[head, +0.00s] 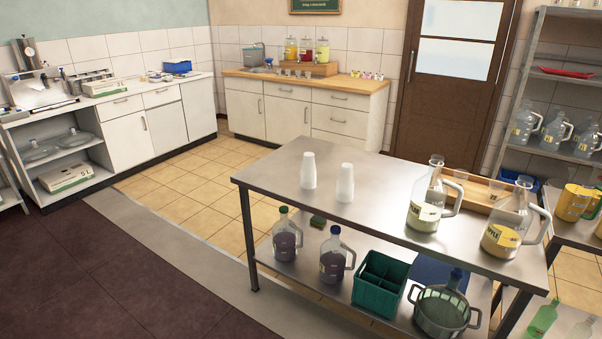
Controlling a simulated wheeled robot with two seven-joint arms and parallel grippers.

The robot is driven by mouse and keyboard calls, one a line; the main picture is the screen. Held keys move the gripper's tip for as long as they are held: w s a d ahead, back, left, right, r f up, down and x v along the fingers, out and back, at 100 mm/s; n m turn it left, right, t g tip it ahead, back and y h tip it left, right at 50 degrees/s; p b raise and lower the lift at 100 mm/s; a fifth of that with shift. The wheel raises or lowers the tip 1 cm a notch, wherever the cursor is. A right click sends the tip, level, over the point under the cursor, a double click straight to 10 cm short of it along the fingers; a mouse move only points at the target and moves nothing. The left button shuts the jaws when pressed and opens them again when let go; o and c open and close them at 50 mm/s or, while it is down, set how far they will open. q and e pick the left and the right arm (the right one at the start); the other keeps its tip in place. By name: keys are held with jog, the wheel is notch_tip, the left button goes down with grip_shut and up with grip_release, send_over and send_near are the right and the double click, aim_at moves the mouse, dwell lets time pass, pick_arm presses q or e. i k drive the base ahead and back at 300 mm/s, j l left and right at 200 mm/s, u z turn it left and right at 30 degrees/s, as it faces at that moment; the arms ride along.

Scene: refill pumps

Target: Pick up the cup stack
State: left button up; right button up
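Two white cup stacks stand upright on the steel table (375,193). The left cup stack (308,171) is near the table's left end, and the right cup stack (345,183) is a short way to its right, apart from it. I cannot tell which of the two the task means. Neither of my grippers is in view.
Two handled jugs (424,212) (501,241) with yellow labels stand on the table's right part, by a wooden tray (477,193). The lower shelf holds purple-filled jugs (287,240), a green crate (380,283) and a colander (442,311). Floor on the left is clear.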

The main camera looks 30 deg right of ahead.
aim_at(309, 171)
jog(key=z, duration=6.9)
jog(key=u, duration=0.45)
jog(key=k+u, duration=0.15)
jog(key=u, duration=0.35)
jog(key=k+u, duration=0.1)
jog(key=u, duration=0.35)
jog(key=k+j+u, duration=1.35)
jog(key=j, duration=0.35)
